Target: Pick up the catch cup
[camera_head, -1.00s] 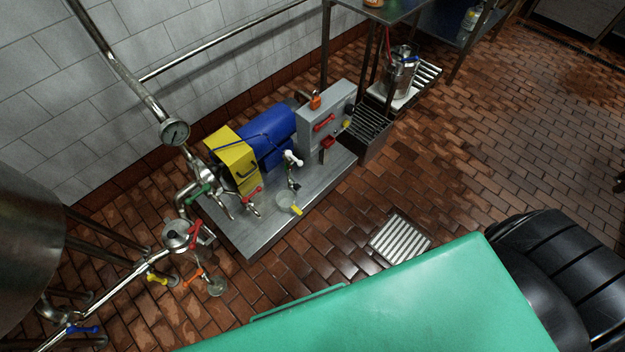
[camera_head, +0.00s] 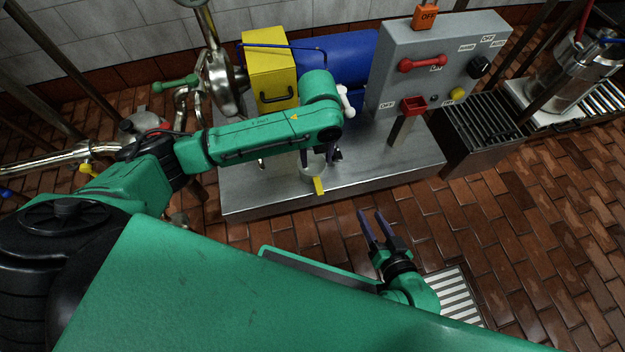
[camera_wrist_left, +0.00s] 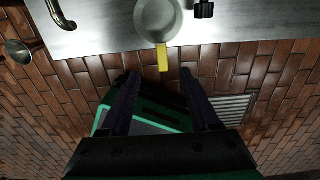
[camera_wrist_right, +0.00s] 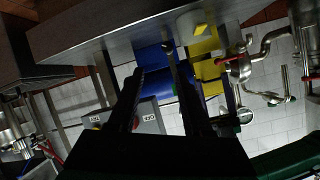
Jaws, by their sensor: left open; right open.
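The catch cup (camera_head: 311,174) is a pale, round cup with a yellow handle (camera_head: 319,186). It stands near the front edge of the metal skid. In the left wrist view the cup (camera_wrist_left: 159,20) is at the top, its yellow handle (camera_wrist_left: 162,57) pointing toward my fingers. My left gripper (camera_head: 317,158) is open over the cup in the head view; in its wrist view the open fingertips (camera_wrist_left: 158,75) are short of the handle, with nothing between them. My right gripper (camera_head: 371,212) is open and empty, in front of the skid and right of the cup.
Behind the cup are a yellow box (camera_head: 270,70), a blue housing (camera_head: 350,58) and a grey control panel (camera_head: 440,62) with red switches. A grated bin (camera_head: 485,128) stands right of the skid (camera_head: 255,200). Pipework with a green-handled valve (camera_head: 176,84) is at left.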

